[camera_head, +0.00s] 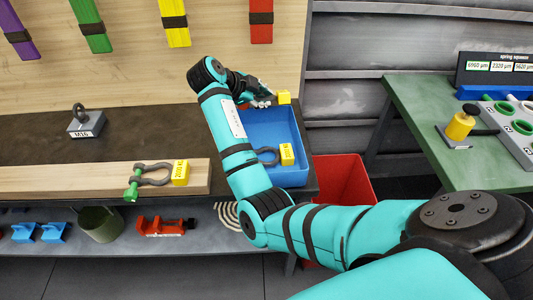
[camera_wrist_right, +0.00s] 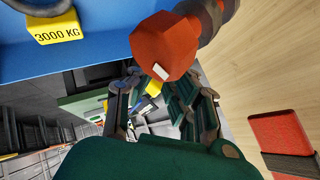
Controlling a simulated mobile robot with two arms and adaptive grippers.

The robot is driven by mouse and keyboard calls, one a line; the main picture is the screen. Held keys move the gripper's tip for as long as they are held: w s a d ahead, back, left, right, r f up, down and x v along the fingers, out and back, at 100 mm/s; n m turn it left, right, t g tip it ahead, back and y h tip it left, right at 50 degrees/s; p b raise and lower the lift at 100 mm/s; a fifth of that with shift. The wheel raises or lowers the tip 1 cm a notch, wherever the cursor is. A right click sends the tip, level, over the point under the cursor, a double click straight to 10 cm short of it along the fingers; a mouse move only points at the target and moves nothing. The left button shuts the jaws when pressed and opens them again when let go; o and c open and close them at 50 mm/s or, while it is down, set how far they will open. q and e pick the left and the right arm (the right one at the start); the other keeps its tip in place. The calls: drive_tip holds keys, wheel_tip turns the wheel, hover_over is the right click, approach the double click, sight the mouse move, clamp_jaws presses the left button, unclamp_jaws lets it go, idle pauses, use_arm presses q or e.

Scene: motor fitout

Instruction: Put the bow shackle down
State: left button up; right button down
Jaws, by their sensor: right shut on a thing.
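My right gripper (camera_head: 264,97) is at the far edge of the blue bin (camera_head: 293,176) in the head view, shut on a bow shackle. A yellow block on the held shackle (camera_head: 284,97) shows beside the fingers; most of the shackle is hidden. In the wrist view an orange-red faceted end and a dark grey part (camera_wrist_right: 165,45) show near the fingers (camera_wrist_right: 155,100). A second shackle (camera_head: 287,154) with a yellow block lies in the blue bin. A third shackle (camera_head: 150,174), with a green pin, lies on the wooden board. My left gripper is not in view.
A grey M16 block with an eye (camera_head: 85,122) stands on the dark bench. A red bin (camera_head: 343,180) is beside the bench, below its top. A green table (camera_head: 445,150) with a yellow-topped item (camera_head: 460,124) stands at right. A wooden panel rises behind the bench.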

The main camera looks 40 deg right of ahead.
wheel_tip(320, 180, down, 9)
drive_tip(key=shift+w+f+p, duration=0.1)
drive_tip(key=shift+f+p, duration=0.05)
drive_tip(key=shift+p, duration=0.9)
drive_tip(key=shift+f, duration=0.25)
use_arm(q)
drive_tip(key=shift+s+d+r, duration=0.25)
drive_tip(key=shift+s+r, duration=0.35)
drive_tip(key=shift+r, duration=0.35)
use_arm(e)
drive_tip(key=c, duration=1.3)
unclamp_jaws()
drive_tip(key=shift+a+f, duration=0.1)
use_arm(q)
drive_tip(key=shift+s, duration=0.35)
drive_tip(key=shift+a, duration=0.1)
